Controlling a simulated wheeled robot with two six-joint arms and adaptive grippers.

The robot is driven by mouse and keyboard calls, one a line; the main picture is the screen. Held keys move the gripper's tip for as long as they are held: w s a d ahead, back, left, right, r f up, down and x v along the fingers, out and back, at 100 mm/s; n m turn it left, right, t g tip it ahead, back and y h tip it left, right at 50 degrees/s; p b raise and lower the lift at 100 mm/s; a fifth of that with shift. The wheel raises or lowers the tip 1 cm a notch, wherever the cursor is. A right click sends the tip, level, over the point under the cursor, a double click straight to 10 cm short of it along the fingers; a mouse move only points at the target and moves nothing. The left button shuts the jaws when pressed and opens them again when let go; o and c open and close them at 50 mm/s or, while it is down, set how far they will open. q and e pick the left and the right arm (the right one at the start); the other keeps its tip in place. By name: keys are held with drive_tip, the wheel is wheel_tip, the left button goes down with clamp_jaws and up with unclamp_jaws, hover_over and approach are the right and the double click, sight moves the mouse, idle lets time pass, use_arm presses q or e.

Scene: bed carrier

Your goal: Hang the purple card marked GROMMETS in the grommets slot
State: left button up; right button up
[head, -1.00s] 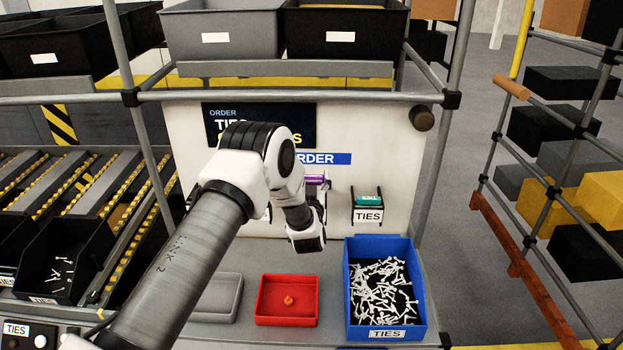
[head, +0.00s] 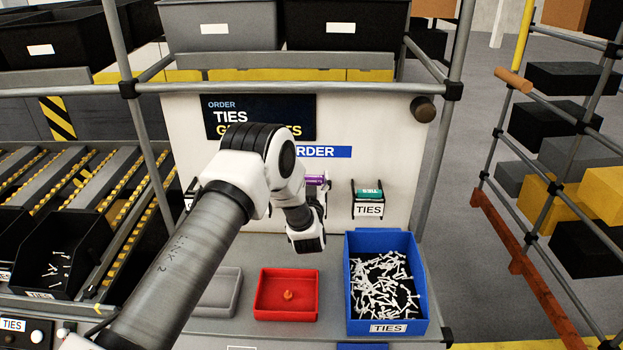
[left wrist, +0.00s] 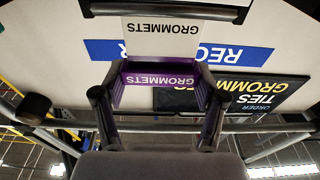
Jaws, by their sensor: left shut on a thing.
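The purple card marked GROMMETS (left wrist: 158,79) is held between the two fingers of my left gripper (left wrist: 155,98). Its purple edge also shows in the head view (head: 317,180), at the back panel, mostly hidden by my arm. In the left wrist view the picture is upside down. The grommets slot, a black holder with a white GROMMETS label (left wrist: 175,37), shows just beyond the card. The card overlaps close to this label in the picture; I cannot tell whether it touches the holder. My right gripper is in neither view.
A holder labelled TIES (head: 368,211) with a green card (head: 369,193) hangs to the right. Below are a blue bin (head: 417,320) of white ties, a red tray (head: 287,315) with a small orange piece, and a grey tray (head: 222,292). A rail (head: 330,89) crosses above.

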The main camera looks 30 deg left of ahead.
use_arm(q)
drive_tip(key=shift+f+b, duration=1.75)
drive_tip(key=shift+f, duration=0.4)
drive_tip(key=o, duration=1.7)
drive_tip(key=v, duration=1.2)
drive_tip(key=shift+r, duration=0.1)
